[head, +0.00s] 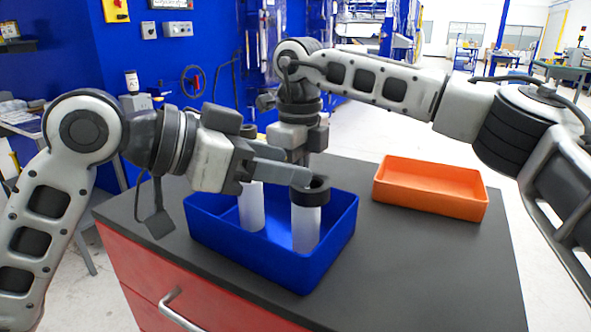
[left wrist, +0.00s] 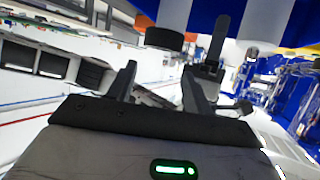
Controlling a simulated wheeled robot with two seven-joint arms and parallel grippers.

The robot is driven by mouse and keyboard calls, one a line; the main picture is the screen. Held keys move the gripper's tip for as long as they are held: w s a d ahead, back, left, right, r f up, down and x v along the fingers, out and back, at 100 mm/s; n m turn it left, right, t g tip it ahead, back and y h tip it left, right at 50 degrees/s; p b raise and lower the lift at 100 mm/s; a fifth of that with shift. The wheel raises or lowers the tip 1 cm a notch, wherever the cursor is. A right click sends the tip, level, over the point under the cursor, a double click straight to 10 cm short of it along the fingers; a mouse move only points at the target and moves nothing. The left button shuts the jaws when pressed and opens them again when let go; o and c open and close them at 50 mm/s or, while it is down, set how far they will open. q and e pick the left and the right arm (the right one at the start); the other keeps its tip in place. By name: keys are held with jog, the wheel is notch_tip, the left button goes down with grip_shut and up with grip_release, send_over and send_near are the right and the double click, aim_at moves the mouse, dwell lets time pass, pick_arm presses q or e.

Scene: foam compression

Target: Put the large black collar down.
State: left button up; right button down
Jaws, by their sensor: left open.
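The large black collar (head: 314,194) sits on top of a white cylinder (head: 306,230) that stands in the blue bin (head: 318,272). My left gripper (head: 303,178) reaches in from the left at the collar's height. In the left wrist view its fingers (left wrist: 159,70) are apart with nothing between them, and the collar (left wrist: 165,39) lies just beyond the tips.
The bin stands on a dark tabletop (head: 400,265) over a red drawer cabinet (head: 150,290). An orange tray (head: 432,190) stands at the back right and looks empty. The tabletop in front of the tray is clear. Both my arms are close together above the bin.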

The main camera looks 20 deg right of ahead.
pick_arm(q)
jog(key=v, duration=0.9)
jog(key=o, duration=0.4)
jog(key=s+d+r+m+y, duration=0.15)
jog(key=d+m+y, duration=0.3)
jog(key=m, duration=0.45)
jog(key=s+d+r+m+y, duration=0.15)
jog(key=d+m+y, duration=0.35)
jog(key=m, duration=0.5)
jog(key=m+t+y, duration=0.2)
jog(key=m, duration=0.3)
send_over(309, 203)
jog(key=s, duration=0.1)
notch_tip(309, 203, down, 4)
jog(key=shift+x, duration=2.75)
